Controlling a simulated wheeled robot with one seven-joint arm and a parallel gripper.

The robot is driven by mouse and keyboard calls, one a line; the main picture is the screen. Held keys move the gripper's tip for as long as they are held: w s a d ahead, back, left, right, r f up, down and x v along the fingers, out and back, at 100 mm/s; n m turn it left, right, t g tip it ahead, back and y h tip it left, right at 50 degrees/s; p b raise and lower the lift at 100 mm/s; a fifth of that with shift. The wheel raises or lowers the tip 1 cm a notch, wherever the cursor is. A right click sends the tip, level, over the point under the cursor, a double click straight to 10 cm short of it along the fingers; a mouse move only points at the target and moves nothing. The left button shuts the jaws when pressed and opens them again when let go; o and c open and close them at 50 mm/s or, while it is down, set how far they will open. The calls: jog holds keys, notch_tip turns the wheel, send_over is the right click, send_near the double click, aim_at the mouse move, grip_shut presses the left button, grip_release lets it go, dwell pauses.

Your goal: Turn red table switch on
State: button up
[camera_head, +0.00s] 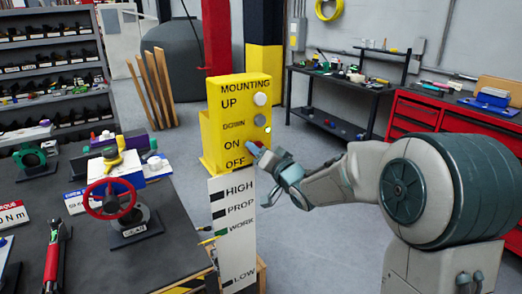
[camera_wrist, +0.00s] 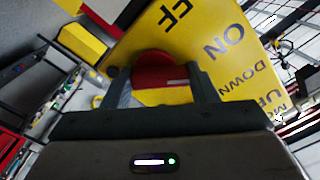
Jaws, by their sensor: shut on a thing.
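The yellow control box (camera_head: 220,130) stands upright near the middle of the head view, with the labels MOUNTING UP, DOWN, ON and OFF on its front. My gripper (camera_head: 257,150) reaches it from the right, at the height of ON and OFF, and largely hides the switch there. In the wrist view the round red switch (camera_wrist: 155,70) sits between my two fingers, beside the ON label. The fingers are shut on it, one on each side.
A white HIGH/PROP/WORK/LOW sign (camera_head: 232,230) stands below the box. A dark table (camera_head: 150,255) with a red handwheel valve (camera_head: 110,200) is at the left. A red tool cabinet (camera_head: 415,112) and a dark workbench (camera_head: 330,98) stand behind. The grey floor (camera_head: 305,235) is open to the right of the sign.

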jog(key=shift+d, duration=0.1)
dwell(0.4)
jog(key=o, duration=1)
jog(key=b+v, duration=0.1)
jog(key=v, duration=1.2)
jog(key=shift+s+d+b, duration=0.25)
jog(key=shift+b, duration=0.1)
